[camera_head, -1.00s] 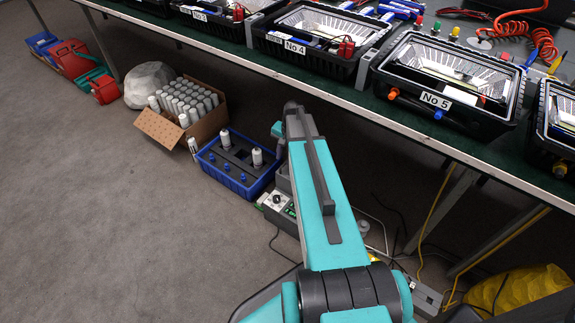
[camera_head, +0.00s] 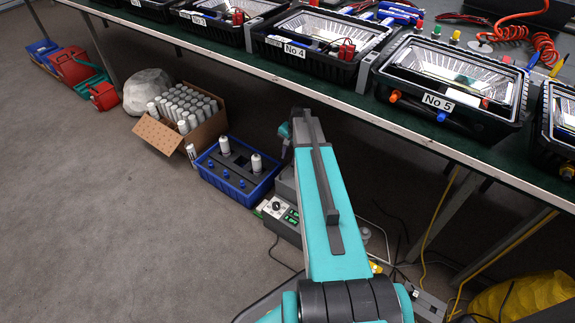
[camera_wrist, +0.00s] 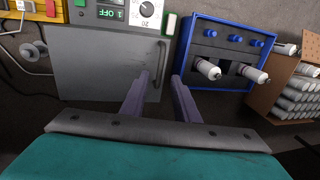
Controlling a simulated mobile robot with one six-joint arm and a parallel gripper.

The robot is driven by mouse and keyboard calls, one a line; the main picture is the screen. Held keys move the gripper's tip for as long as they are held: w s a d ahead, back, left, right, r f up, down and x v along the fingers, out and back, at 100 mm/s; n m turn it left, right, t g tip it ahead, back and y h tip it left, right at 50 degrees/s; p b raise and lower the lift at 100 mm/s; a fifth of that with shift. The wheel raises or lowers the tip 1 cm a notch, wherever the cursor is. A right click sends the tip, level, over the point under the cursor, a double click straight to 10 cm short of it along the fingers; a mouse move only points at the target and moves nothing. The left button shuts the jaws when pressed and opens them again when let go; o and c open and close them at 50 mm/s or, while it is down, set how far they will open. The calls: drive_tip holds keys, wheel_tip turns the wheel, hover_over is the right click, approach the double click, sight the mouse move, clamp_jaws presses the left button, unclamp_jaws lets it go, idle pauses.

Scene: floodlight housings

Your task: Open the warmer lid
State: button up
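The warmer is a grey box with a control panel (camera_wrist: 128,12) carrying a dial and a green display. Its flat grey lid (camera_wrist: 95,65) looks shut in the wrist view. A thin bar handle (camera_wrist: 162,62) runs along the lid's right edge. My gripper (camera_wrist: 161,78) is open and empty, its two fingers on either side of the handle in the picture. I cannot tell whether they reach down to its height. In the head view the warmer's panel (camera_head: 284,212) shows left of my arm, and my arm hides much of the lid and the gripper.
A blue crate (camera_head: 238,192) with white bottles stands close to the warmer, and a cardboard box (camera_head: 160,138) of bottles is beyond it. The workbench edge (camera_head: 420,142) with floodlight housings runs above. Open grey floor (camera_head: 90,220) lies at left.

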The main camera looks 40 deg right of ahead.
sight(287, 167)
drive_tip(key=shift+w+a+f+b, duration=0.1)
drive_tip(key=shift+w+f+b, duration=0.1)
drive_tip(key=shift+f, duration=0.65)
drive_tip(key=shift+w+f+b, duration=0.15)
drive_tip(key=shift+f+b, duration=0.05)
drive_tip(key=shift+f, duration=0.65)
drive_tip(key=shift+w+a+f+b, duration=0.1)
drive_tip(key=shift+w+f+b, duration=0.1)
drive_tip(key=shift+f, duration=0.65)
drive_tip(key=shift+c, duration=0.4)
clamp_jaws()
